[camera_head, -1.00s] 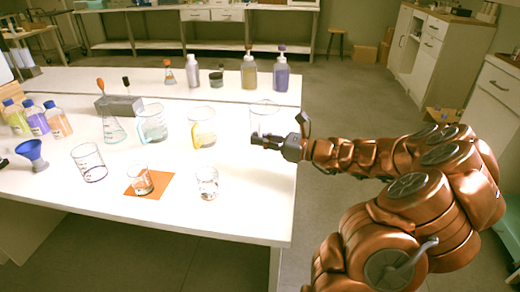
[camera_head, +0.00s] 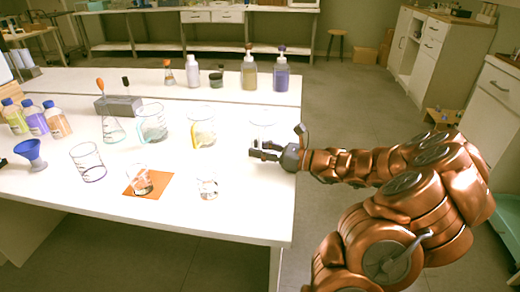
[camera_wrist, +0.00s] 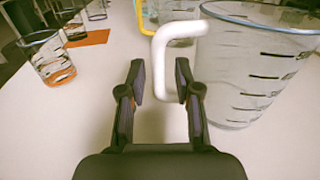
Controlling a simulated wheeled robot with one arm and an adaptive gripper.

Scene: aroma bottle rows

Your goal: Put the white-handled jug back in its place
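The white-handled jug (camera_head: 263,122) is a clear graduated glass jug. It stands upright on the white table near the right edge. In the wrist view its body (camera_wrist: 258,72) fills the right side and its white handle (camera_wrist: 165,48) points left, just ahead of my fingertips. My gripper (camera_head: 264,149) is on the near side of the jug, low over the table. In the wrist view my gripper (camera_wrist: 160,80) is open, with nothing between its fingers. The handle looks roughly in line with the gap, apart from the fingers.
A yellow-handled jug (camera_head: 203,128) and a teal-handled jug (camera_head: 152,122) stand left of it in a row. In front are a small beaker (camera_head: 207,186), another on an orange mat (camera_head: 157,186), and a larger beaker (camera_head: 88,162). Several bottles, including a purple one (camera_head: 281,76), stand behind.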

